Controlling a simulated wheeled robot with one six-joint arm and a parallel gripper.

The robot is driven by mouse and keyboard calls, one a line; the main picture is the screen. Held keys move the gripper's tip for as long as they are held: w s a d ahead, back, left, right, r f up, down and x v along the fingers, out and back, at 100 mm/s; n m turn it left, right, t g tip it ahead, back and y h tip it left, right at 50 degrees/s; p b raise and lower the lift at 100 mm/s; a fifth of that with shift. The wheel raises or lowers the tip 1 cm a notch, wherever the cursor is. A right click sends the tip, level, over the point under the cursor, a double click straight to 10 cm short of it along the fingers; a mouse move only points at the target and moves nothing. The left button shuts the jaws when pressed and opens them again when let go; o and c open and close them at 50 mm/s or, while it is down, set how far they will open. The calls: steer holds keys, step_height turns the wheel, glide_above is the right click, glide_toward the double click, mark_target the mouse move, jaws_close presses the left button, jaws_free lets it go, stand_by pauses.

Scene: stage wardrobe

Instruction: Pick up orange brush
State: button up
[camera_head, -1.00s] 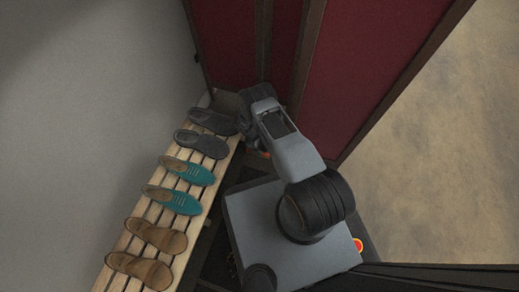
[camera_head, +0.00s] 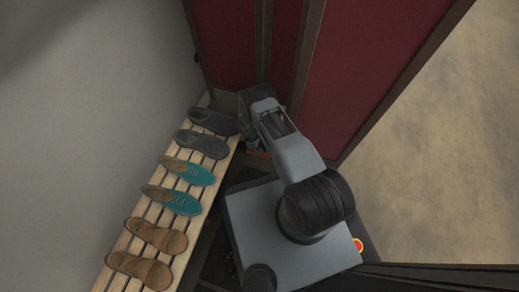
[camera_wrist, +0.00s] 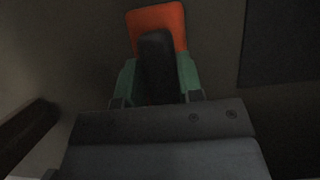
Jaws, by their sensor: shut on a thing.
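The orange brush (camera_wrist: 160,18) is at the top middle of the wrist view, with a dark block-like part running down from it. My gripper (camera_wrist: 157,65) has its green fingers on both sides of that dark part and is shut on the brush. The rest of the brush and the fingertips are hidden there by my arm.
The wooden slatted bench (camera_head: 153,213) carries a row of dark grey, teal and brown shoes close to the left of my arm. Dark red panels (camera_head: 375,50) with brown frames stand behind. Open floor (camera_head: 440,150) lies at the right.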

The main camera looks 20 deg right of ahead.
mark_target(263, 147)
step_height(263, 147, up, 4)
steer(key=shift+r+p, duration=0.25)
steer(key=shift+p, duration=0.85)
steer(key=s+a+r+p, duration=0.3)
steer(key=s+r+p, duration=0.4)
steer(key=s, duration=0.6)
steer(key=shift+s+a+r+p, duration=0.25)
steer(key=shift+a+r+p, duration=0.1)
steer(key=shift+r, duration=0.65)
